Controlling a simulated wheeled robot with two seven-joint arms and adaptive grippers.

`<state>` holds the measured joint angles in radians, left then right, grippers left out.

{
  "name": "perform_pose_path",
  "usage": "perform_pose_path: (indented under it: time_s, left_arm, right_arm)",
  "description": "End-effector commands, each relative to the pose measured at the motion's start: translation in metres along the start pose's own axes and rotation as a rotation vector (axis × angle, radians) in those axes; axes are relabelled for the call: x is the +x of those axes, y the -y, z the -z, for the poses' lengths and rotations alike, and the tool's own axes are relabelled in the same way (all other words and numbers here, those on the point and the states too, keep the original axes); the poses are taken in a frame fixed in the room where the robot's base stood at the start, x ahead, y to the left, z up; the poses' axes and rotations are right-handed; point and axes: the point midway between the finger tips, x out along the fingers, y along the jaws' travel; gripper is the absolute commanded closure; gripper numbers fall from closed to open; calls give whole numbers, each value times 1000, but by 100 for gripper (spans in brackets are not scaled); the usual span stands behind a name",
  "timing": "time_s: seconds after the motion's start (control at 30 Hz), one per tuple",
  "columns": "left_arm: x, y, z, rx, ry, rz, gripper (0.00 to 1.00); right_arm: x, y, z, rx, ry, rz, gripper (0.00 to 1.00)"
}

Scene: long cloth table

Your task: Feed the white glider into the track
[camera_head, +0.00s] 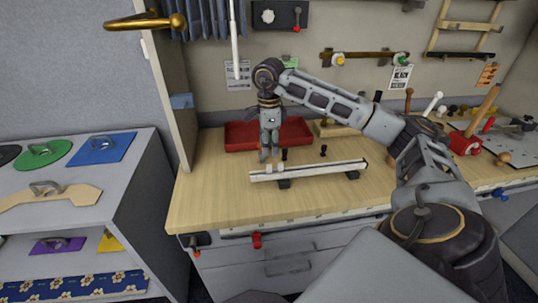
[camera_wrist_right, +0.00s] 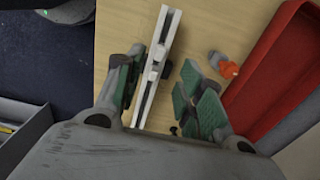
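The white track (camera_head: 318,169) lies on the wooden table, raised on dark feet. It also shows in the right wrist view (camera_wrist_right: 169,28), running between my fingers. Small pale pieces (camera_wrist_right: 154,72) sit on the track there; one may be the white glider, but I cannot tell for sure. My right gripper (camera_head: 268,155) points down over the left end of the track. In the right wrist view its green-padded fingers (camera_wrist_right: 162,68) are spread on either side of the track, with gaps. My left gripper is out of view.
A red tray (camera_head: 241,138) stands behind the track. In the right wrist view, a small orange and grey object (camera_wrist_right: 228,69) lies beside the tray. Black knobs (camera_head: 323,151) stand behind the track. The table front left of the track is clear.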

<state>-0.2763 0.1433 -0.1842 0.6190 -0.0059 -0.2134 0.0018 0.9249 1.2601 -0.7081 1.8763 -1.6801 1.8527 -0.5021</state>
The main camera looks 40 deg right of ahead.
Motion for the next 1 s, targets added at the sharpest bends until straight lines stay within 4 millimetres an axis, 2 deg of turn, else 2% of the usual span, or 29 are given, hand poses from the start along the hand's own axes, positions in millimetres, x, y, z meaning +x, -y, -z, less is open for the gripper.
perform_pose_path:
  time_s: [0.1,0.33,1.0]
  left_arm:
    - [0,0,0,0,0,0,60]
    - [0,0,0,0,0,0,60]
    - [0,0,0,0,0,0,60]
  right_arm:
    - [-17,1,0,0,2,2,62]
    - [-34,0,0,0,0,0,62]
    - [-37,0,0,0,-1,0,62]
